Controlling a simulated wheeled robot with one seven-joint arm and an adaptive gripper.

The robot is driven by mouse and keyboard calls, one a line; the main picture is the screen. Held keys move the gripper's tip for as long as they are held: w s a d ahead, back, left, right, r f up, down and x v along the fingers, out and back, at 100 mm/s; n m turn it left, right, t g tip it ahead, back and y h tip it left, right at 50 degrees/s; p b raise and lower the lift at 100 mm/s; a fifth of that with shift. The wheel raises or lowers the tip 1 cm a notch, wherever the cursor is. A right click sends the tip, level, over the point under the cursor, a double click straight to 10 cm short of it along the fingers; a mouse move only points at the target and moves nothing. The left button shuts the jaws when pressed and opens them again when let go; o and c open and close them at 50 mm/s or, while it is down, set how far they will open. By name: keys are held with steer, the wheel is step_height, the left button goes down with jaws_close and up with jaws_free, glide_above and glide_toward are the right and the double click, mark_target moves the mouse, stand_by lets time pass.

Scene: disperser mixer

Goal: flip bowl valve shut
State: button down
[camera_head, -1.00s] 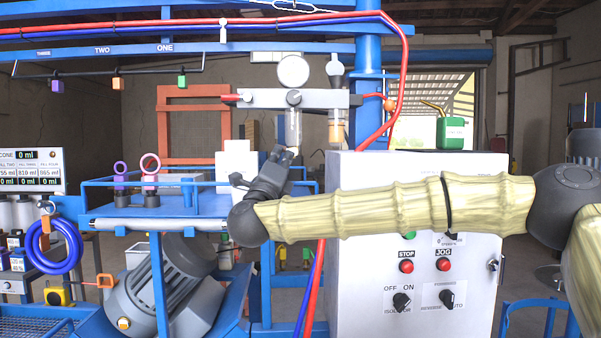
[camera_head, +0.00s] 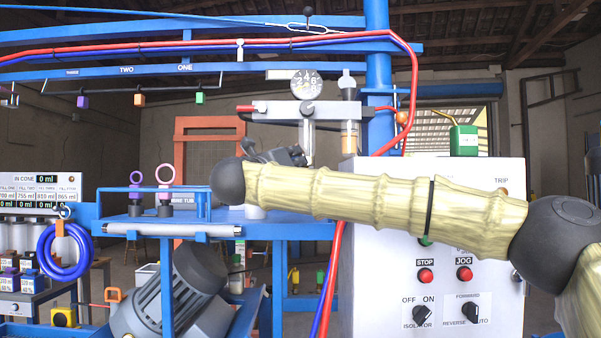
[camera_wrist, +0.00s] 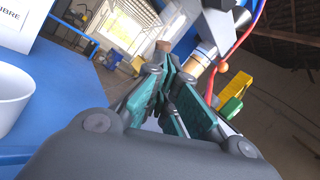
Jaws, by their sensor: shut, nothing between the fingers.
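My gripper (camera_head: 285,155) is dark grey and sits below the grey valve block (camera_head: 285,112) in the head view. In the wrist view its teal-padded fingers (camera_wrist: 172,82) are together with nothing between them. In the wrist view a tube with an amber band (camera_wrist: 205,54) stands beyond the fingers. I cannot tell which part is the bowl valve, or whether the fingers touch anything.
A white control cabinet (camera_head: 385,305) stands to the right, behind my arm. A white bowl (camera_wrist: 12,92) is at the left. Red and blue hoses (camera_head: 325,295) run down beside the cabinet.

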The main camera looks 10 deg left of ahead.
steer(key=shift+d+r+m+g+b, duration=0.2)
steer(key=shift+m+g+b, duration=0.3)
steer(key=shift+m+b, duration=0.4)
steer(key=shift+r+b, duration=0.3)
steer(key=shift+b, duration=0.15)
stand_by(0.7)
steer(key=shift+s+a+f+b, duration=0.1)
steer(key=shift+s+f+b, duration=0.25)
steer(key=shift+b, duration=0.1)
steer(key=b+v, duration=0.3)
steer(key=v, duration=1)
